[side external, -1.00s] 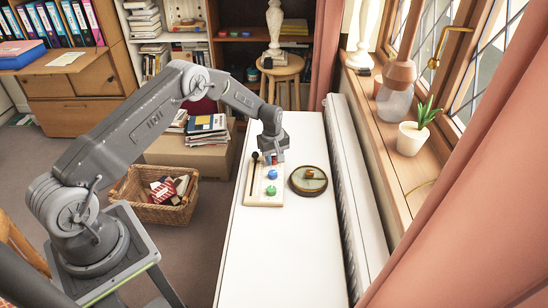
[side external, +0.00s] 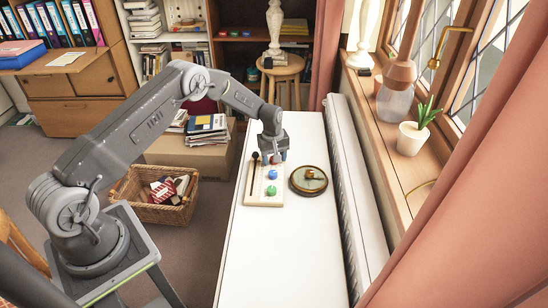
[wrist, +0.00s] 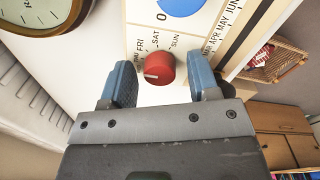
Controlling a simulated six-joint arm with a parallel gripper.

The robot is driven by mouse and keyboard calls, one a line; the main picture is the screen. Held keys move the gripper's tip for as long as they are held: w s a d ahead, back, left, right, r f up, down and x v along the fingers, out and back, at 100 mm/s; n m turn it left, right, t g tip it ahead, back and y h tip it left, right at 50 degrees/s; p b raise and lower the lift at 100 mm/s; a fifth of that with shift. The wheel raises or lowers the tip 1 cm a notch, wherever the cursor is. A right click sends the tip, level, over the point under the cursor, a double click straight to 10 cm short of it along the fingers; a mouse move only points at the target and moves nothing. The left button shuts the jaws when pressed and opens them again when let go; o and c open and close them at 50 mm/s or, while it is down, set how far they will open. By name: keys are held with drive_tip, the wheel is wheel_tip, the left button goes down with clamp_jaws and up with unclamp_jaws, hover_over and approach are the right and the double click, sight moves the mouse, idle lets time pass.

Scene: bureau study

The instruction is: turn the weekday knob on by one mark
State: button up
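My gripper (wrist: 163,84) is open, with one blue-padded finger on each side of the knob and a gap at both. In the side view my gripper (side external: 273,158) is over the far end of the cream calendar board (side external: 261,200). The blue knob (side external: 273,174) and green knob (side external: 271,190) are nearer the camera.
The white table top (side external: 283,250) is clear toward the camera. A radiator (side external: 350,190) runs along the right.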

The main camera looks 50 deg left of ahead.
drive_tip(key=r, duration=1.3)
drive_tip(key=shift+s+a+r, duration=0.1)
drive_tip(key=shift+s+r, duration=0.15)
drive_tip(key=shift+r, duration=0.15)
drive_tip(key=s+d+r+m+t, duration=0.1)
drive_tip(key=s+d+r+m, duration=0.2)
drive_tip(key=r, duration=0.4)
drive_tip(key=s+d+r+m+t, duration=0.1)
drive_tip(key=s+d+r, duration=0.2)
drive_tip(key=s+r, duration=0.35)
drive_tip(key=s+d+r+m, duration=0.2)
drive_tip(key=s+d+r, duration=0.15)
drive_tip(key=r, duration=0.35)
drive_tip(key=s+d+m+t, duration=0.1)
drive_tip(key=s+m, duration=0.1)
drive_tip(key=s, duration=0.5)
drive_tip(key=s+d+r+m+t, duration=0.1)
drive_tip(key=s+d+m, duration=0.1)
drive_tip(key=s, duration=0.5)
drive_tip(key=s+d+r+m+t, duration=0.1)
drive_tip(key=s+m, duration=0.2)
drive_tip(key=s, duration=0.5)
drive_tip(key=shift+d, duration=0.35)
